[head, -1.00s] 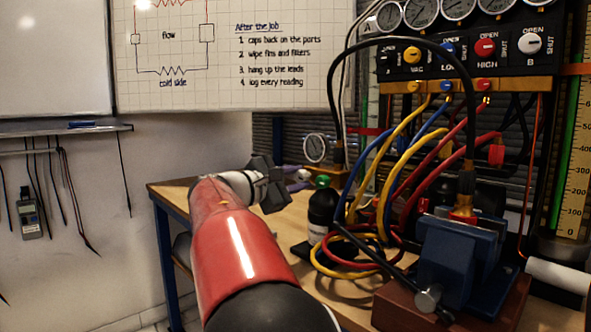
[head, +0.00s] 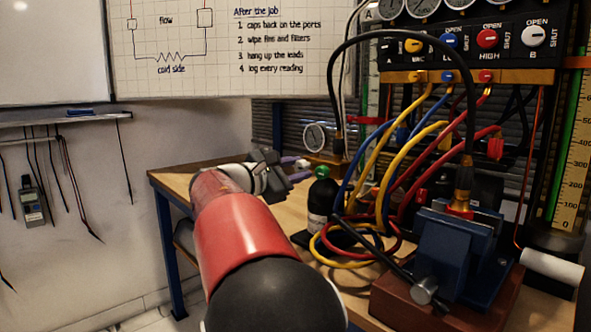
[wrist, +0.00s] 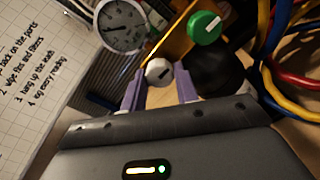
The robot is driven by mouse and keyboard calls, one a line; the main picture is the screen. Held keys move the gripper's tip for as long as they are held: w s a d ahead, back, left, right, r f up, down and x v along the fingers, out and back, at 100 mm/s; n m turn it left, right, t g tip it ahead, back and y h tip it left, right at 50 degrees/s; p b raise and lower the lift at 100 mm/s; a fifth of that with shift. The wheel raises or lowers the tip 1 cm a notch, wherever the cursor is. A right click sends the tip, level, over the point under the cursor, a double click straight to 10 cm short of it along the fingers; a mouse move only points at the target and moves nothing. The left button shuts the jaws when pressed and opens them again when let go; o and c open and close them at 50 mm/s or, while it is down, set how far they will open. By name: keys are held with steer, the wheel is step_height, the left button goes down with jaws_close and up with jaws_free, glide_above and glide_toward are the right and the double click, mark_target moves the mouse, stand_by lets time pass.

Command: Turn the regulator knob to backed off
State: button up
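The regulator knob (wrist: 158,71) is small, round and pale, with a dark mark on its face. It sits below a round white dial gauge (wrist: 121,26) in the wrist view. In the head view the knob (head: 303,163) is small, just below the gauge (head: 315,136). My gripper (wrist: 160,84) has two purple fingers set apart, one on either side of the knob in the picture. I cannot tell whether they touch it. In the head view my gripper (head: 293,168) points at the knob from the left, above the bench.
A green knob (wrist: 205,27) and a dark bottle (head: 321,196) stand close right of the regulator knob. Coloured hoses (head: 385,190) and a blue vise (head: 455,245) fill the bench's right side. The bench's left end (head: 185,178) is clear.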

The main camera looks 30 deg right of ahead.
steer(key=o, duration=0.4)
steer(key=a, duration=0.5)
steer(key=s+a+b, duration=0.1)
steer(key=a, duration=0.1)
steer(key=shift+s+a, duration=0.1)
steer(key=shift+a, duration=0.3)
steer(key=s+a+f+m+y, duration=0.1)
steer(key=s+f+m+y, duration=0.3)
steer(key=s+f+y, duration=0.75)
steer(key=s+a+f+m+t+y, duration=0.1)
steer(key=s+a+f+m+y, duration=0.1)
steer(key=s+a+f, duration=0.2)
steer(key=s+a+f+m+t+y, duration=0.1)
steer(key=s+a+f+m+y, duration=0.1)
steer(key=a+f, duration=0.4)
steer(key=s+a+f+m+y, duration=0.2)
steer(key=s+a+f+m, duration=0.2)
steer(key=s+a+f, duration=0.1)
steer(key=shift+s+a+f+t, duration=0.2)
steer(key=shift+s+a, duration=0.1)
steer(key=shift+s, duration=0.25)
steer(key=shift+s+a+f+t, duration=0.1)
steer(key=shift+s+a+t, duration=0.15)
steer(key=shift+s, duration=0.3)
